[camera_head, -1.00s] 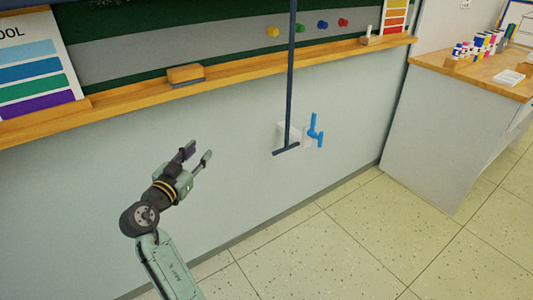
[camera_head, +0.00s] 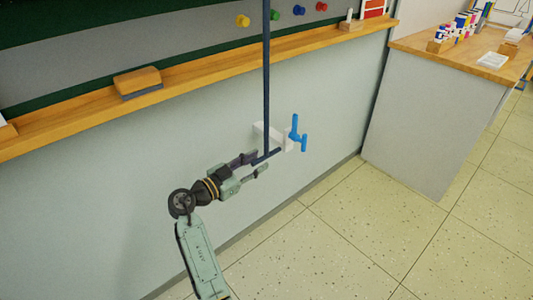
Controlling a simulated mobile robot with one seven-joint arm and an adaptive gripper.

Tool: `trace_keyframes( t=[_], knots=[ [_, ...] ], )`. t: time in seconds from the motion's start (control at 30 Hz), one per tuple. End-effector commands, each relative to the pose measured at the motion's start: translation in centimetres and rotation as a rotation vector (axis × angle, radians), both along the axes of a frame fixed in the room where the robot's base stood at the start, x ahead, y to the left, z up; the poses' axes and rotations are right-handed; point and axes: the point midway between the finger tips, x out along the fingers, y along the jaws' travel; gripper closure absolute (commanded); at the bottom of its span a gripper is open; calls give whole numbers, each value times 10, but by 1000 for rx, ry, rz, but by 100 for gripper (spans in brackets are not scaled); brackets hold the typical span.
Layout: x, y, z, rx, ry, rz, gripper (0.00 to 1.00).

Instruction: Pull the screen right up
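A long dark blue rod (camera_head: 266,90) hangs down in front of the board and wall, with a short crossbar (camera_head: 271,155) at its lower end. Its upper end is out of view, and I cannot make out the screen itself. My gripper (camera_head: 258,165) is open at the crossbar's left end. Its fingers lie one above and one below that end in the picture. I cannot tell whether they touch it.
A wooden ledge (camera_head: 210,78) holding an eraser (camera_head: 138,81) runs above my arm. A cabinet (camera_head: 425,120) stands right; the floor (camera_head: 340,240) is clear.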

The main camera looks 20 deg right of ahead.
Motion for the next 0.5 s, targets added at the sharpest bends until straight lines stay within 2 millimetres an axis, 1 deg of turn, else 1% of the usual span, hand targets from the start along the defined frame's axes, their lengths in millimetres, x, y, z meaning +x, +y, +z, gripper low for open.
trace_keyframes(
  t=[0.03, 0.2, 0.33, 0.5],
  knots=[
    [3, -10, 3, 0, 0, -4, 67],
    [12, -33, 2, 0, 0, 0, 67],
    [15, -42, 1, 0, 0, 0, 67],
    [17, -45, 0, 0, -1, 2, 67]
  ],
)
